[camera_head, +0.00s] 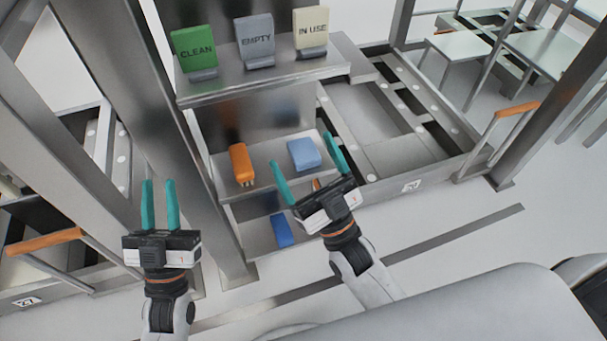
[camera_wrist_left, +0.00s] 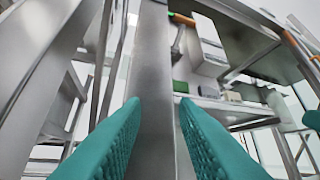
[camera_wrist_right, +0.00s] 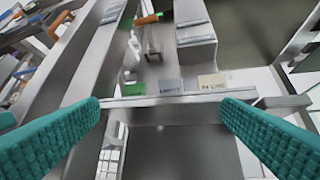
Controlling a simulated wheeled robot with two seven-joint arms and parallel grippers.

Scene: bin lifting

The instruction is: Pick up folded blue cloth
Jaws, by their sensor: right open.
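A light blue folded cloth (camera_head: 304,154) lies on the middle shelf (camera_head: 268,172) of a metal stand in the head view. A darker blue item (camera_head: 282,230) lies on the lower shelf. My right gripper (camera_head: 302,150) is open and empty, its fingers on either side of the light blue cloth in the picture; the gap in depth is hard to tell. My left gripper (camera_head: 159,182) is open and empty, left of the stand, in front of a metal post. I cannot make out the cloth in either wrist view.
An orange tool (camera_head: 241,164) lies left of the cloth. Another orange piece is partly hidden behind my right gripper. The top shelf (camera_head: 262,82) holds green CLEAN (camera_head: 194,50), grey EMPTY (camera_head: 255,40) and cream IN USE (camera_head: 311,30) signs. A metal frame (camera_head: 425,175) stands to the right.

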